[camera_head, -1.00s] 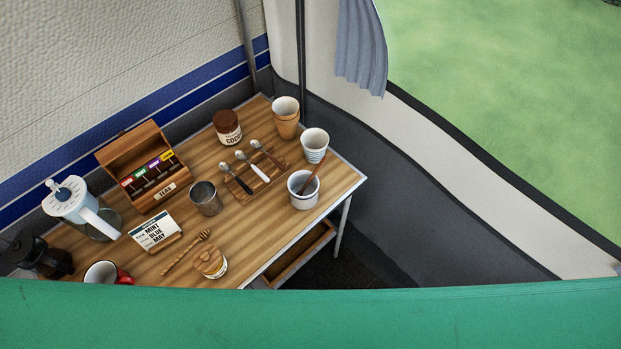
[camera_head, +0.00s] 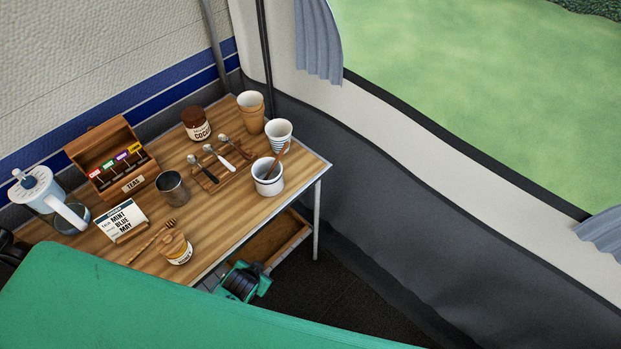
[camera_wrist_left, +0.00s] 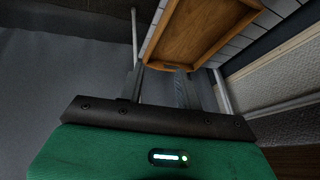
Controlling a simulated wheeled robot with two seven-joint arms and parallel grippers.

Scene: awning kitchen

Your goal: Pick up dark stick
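In the head view, a reddish-brown stick (camera_head: 281,157) leans in a white mug (camera_head: 268,181) near the table's right front. Three spoons lie on a small wooden rest (camera_head: 224,177), one with a black handle (camera_head: 208,174). I cannot tell for sure which of these is the dark stick. My left gripper (camera_wrist_left: 158,82) is open and empty in the left wrist view, its two fingers apart below a wooden drawer. A green and black part of my arm (camera_head: 240,282) shows below the table's front edge in the head view. My right gripper is not in view.
An open drawer (camera_head: 277,241) sits under the tabletop. Dark floor lies to its right.

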